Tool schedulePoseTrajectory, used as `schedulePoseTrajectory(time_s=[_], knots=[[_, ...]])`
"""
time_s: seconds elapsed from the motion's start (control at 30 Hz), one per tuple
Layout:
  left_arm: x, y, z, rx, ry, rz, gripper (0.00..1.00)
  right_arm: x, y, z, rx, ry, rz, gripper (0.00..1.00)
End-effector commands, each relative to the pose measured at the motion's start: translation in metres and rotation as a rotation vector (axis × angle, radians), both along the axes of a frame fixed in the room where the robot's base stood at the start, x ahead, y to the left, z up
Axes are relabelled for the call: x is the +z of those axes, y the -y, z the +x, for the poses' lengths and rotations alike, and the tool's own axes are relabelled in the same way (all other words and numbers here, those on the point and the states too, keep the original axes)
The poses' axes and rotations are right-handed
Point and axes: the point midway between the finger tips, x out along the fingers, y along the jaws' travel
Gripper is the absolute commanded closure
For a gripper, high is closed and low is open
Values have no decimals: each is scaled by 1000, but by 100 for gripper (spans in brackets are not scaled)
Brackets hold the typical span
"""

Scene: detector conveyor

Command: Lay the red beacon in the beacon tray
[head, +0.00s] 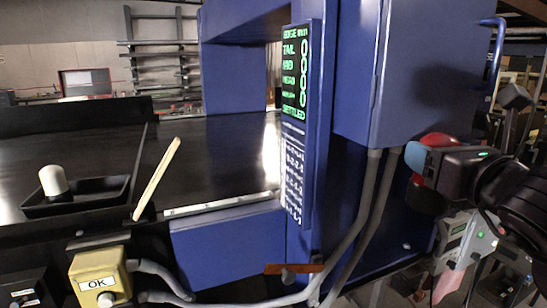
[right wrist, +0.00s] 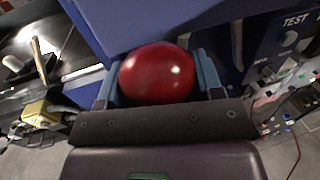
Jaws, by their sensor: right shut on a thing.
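The red beacon (head: 438,140) is in my right gripper (head: 424,160), in the air at the right of the head view, beside the blue cabinet. In the right wrist view the beacon (right wrist: 157,73) shows as a glossy red rounded body between the two blue fingertips, which are shut on it. Its underside is hidden by the gripper. A shallow black tray (head: 104,190), which looks like the beacon tray, lies at the left of the head view, far from the gripper. A white round-topped piece (head: 53,181) stands in or just behind it. My left gripper is not in view.
The blue detector housing (head: 358,70) and its display panel (head: 295,120) stand between my right gripper and the tray. Grey conduits (head: 365,220) run below. A yellow OK box (head: 100,275) is in front.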

Motion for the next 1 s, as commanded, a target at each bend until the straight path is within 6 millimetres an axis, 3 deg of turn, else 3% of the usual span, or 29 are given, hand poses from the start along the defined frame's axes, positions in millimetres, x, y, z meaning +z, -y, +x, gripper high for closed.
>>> schedulePoseTrajectory(time_s=[0.5, 0.77, 1.0], knots=[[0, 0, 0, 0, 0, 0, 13, -32, -3, -2, 34, -2, 9, 69], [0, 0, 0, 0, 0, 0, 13, -90, -10, -4, 97, -10, 4, 69], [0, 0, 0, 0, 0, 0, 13, -166, -19, -8, 182, -12, 3, 69]])
